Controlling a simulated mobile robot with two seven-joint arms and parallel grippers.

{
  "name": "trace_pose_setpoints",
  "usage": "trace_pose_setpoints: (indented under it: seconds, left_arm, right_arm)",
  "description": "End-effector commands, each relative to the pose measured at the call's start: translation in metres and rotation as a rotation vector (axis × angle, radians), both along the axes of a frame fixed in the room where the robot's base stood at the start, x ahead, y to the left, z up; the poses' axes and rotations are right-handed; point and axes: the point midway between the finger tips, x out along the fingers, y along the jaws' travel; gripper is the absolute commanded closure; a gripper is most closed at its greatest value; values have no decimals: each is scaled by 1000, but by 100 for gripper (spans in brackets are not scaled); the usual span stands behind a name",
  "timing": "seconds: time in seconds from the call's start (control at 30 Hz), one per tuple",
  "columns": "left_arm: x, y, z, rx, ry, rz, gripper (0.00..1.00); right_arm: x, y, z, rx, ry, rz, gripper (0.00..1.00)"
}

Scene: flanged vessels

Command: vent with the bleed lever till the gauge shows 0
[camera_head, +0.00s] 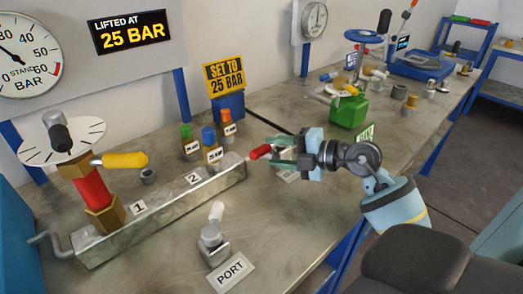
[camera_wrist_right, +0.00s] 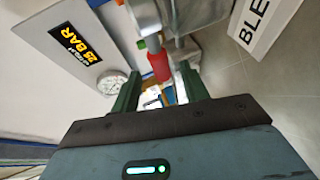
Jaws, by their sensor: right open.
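The red-handled bleed lever (camera_head: 260,152) sticks out from the far right end of the long metal block (camera_head: 165,205). My right gripper (camera_head: 272,153) is open at the lever. In the wrist view the red handle (camera_wrist_right: 158,66) shows between the two green fingers (camera_wrist_right: 160,86), with visible gaps beside it. I cannot tell whether either finger touches it. The large pressure gauge (camera_head: 28,55) is at the upper left, partly cut off. Its needle points up and left, clearly off 0; the exact value is hard to read. My left gripper is not in view.
A red valve column (camera_head: 92,190) with a yellow handle stands on the block's near end. Small colour-capped fittings (camera_head: 211,146) stand behind the block. A PORT label (camera_head: 231,272) and a valve lie in front. A green can (camera_head: 349,111) stands beyond my right gripper.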

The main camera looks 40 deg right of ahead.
Motion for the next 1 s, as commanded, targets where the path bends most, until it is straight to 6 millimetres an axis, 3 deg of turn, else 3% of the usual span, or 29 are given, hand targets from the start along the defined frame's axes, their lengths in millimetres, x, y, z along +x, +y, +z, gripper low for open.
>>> trace_pose_setpoints:
  seconds: [0.3, 0.67, 1.0]
  left_arm:
    - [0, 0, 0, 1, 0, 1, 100]
    - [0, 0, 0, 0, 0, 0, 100]
    - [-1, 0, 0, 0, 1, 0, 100]
  right_arm:
    - [34, 18, -9, 3, -1, 0, 55]
    - [39, 21, -11, 0, 0, 0, 55]
    - [39, 21, -11, 1, 0, 0, 97]
